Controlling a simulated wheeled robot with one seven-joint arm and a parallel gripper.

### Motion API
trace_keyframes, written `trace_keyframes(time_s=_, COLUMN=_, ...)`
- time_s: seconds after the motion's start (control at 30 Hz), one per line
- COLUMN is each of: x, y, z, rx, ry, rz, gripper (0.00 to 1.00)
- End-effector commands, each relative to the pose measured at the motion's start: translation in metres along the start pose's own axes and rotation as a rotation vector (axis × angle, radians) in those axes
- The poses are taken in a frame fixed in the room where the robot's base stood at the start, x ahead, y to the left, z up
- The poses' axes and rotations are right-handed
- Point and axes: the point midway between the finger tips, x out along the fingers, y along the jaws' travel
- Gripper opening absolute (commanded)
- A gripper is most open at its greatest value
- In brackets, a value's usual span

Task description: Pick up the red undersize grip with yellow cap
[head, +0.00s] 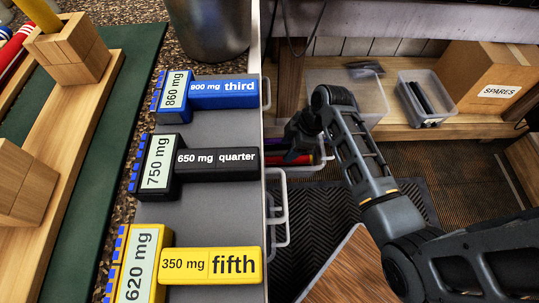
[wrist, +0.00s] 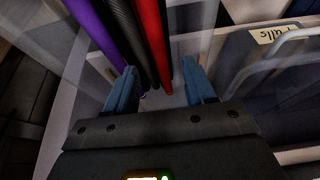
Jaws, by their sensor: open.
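In the head view, my gripper (head: 300,138) is right of the bench edge, over the bin, where a bit of red (head: 322,152) and purple (head: 292,160) shows. My arm hides much of this.
Blue, black and yellow labelled blocks (head: 215,160) line the grey bench top. A wooden rack (head: 60,150) stands on a green mat at left. Clear bins and a SPARES carton (head: 490,75) sit on a low shelf. Wire handles (head: 278,222) stick out from the bench side.

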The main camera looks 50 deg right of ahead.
Motion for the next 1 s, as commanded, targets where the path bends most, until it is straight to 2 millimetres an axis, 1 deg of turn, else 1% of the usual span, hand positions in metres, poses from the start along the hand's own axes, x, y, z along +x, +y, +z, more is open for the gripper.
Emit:
trace_keyframes(time_s=0.03, x=0.007, y=-0.001, z=0.000, rx=0.000, ry=-0.001, rz=-0.003, gripper=0.54)
trace_keyframes(time_s=0.17, x=0.019, y=0.000, z=-0.001, rx=0.000, ry=-0.001, rz=-0.002, gripper=0.54)
trace_keyframes(time_s=0.37, x=0.047, y=0.003, z=-0.009, rx=-0.001, ry=-0.001, rz=-0.001, gripper=0.54)
trace_keyframes(time_s=0.5, x=0.062, y=0.002, z=-0.008, rx=0.000, ry=-0.001, rz=-0.001, gripper=0.54)
trace_keyframes(time_s=0.6, x=0.066, y=0.002, z=-0.008, rx=0.000, ry=-0.001, rz=0.000, gripper=0.54)
trace_keyframes(time_s=0.8, x=0.066, y=0.002, z=-0.008, rx=0.000, ry=-0.001, rz=0.000, gripper=0.54)
trace_keyframes(time_s=0.87, x=0.066, y=0.002, z=-0.008, rx=0.000, ry=-0.001, rz=0.000, gripper=0.49)
trace_keyframes(time_s=1.0, x=0.066, y=0.002, z=-0.008, rx=0.000, ry=-0.001, rz=0.000, gripper=0.36)
